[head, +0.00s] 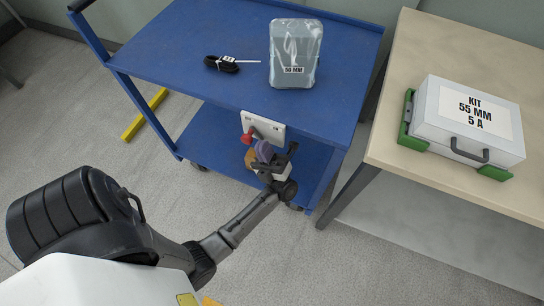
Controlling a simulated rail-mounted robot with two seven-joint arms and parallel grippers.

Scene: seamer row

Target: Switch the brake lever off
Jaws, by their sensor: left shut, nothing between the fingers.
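The brake lever (248,137) has a red knob and sits on a small white plate (272,131) on the near edge of the blue cart (190,75). The knob shows at the plate's left side. My left gripper (264,151) is shut and empty, just below and right of the red knob, in front of the plate's lower part. I cannot tell whether it touches the lever. It hides part of the plate's lower edge. My right gripper is not in view.
A clear bag marked 50 MM (295,50) and a black cable bundle (222,64) lie on the cart's top. At right, a table (400,60) holds a white kit case (467,120) in green holders. A yellow floor strip (145,114) lies left of the cart.

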